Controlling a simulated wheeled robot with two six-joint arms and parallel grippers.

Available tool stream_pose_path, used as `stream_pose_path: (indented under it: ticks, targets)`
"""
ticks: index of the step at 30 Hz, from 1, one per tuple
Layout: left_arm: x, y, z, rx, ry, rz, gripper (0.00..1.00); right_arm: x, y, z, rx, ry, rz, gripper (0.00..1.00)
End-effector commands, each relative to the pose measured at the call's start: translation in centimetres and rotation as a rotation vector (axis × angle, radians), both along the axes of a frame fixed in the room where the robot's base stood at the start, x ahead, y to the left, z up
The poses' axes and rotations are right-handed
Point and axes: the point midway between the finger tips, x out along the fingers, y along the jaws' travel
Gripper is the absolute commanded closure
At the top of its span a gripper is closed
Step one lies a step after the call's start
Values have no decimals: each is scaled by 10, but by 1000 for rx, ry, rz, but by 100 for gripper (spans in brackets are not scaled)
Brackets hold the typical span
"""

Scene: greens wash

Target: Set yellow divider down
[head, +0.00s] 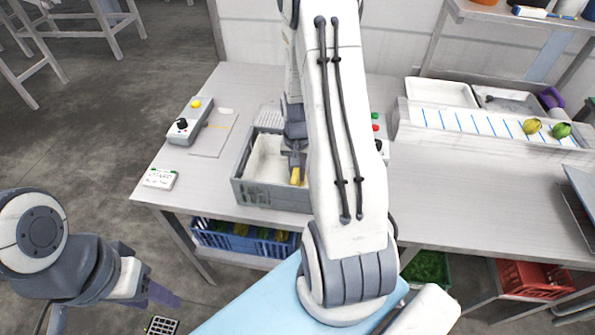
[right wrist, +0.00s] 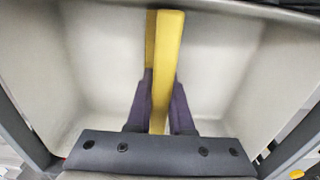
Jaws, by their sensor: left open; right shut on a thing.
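The yellow divider (right wrist: 165,55) is a flat yellow bar held between the dark fingers of my right gripper (right wrist: 158,108) in the right wrist view. In the head view the divider (head: 296,176) shows as a small yellow piece at the tip of my right gripper (head: 293,165), inside a grey bin with a pale inside (head: 262,193). My right arm hides the bin's right part. I cannot tell whether the divider touches the bin's floor. My left gripper (head: 162,296) is open and empty, low at the left, away from the table.
A control box (head: 188,122) with a yellow button and a small white sign (head: 159,178) stand left of the bin. A white trough (head: 480,122) with blue lines holds two greenish items at right. Blue (head: 245,240) and red (head: 532,278) crates are below. Table between is clear.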

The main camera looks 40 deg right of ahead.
Motion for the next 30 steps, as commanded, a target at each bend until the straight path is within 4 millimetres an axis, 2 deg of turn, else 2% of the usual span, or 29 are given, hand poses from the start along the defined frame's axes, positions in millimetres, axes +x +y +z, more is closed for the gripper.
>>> stream_pose_path:
  ticks: [12, 13, 14, 15, 24, 28, 30]
  targets:
    - [0, 0, -3, 0, 0, 0, 51, 1, 0, -7, -1, -2, 0, 100]
    - [0, 0, -2, 0, 0, 0, 51, 1, 0, -6, -1, -2, 0, 69]
    - [0, 0, -2, 0, 0, 0, 51, 1, 0, -5, -1, -2, 0, 57]
    - [0, 0, -2, 0, 0, 0, 51, 1, 0, -5, -1, -2, 0, 50]
    - [0, 0, -1, 0, 0, 0, 51, 1, 0, -4, -1, -2, 0, 50]
    - [0, 0, -1, 0, 0, 0, 51, 1, -1, 4, -2, -3, 0, 50]
    - [0, 0, -3, 0, 0, 0, 51, 2, -1, 14, -3, -5, 0, 50]
